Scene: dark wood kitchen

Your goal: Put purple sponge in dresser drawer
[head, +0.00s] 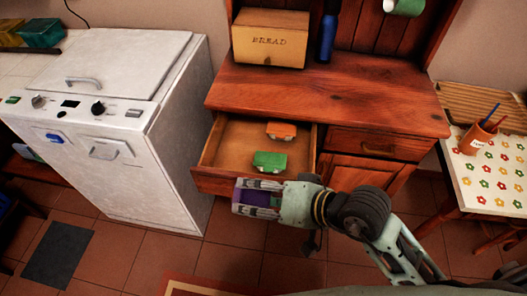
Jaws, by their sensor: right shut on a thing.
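The wooden dresser (330,95) stands in the middle of the head view. My right gripper (250,198) comes in from the right and is shut on the purple sponge (256,199). It holds the sponge in front of the open drawer's front panel, near its lower edge in the picture. The gripper's fingers cover part of the sponge. My left gripper is not in view.
A white stove-like appliance (165,130) stands left of the dresser. The dresser top carries a bread box (270,40) and a blue bottle (327,38). A flowered table (490,175) with a pencil pot (478,137) stands at right. The tiled floor in front is mostly clear.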

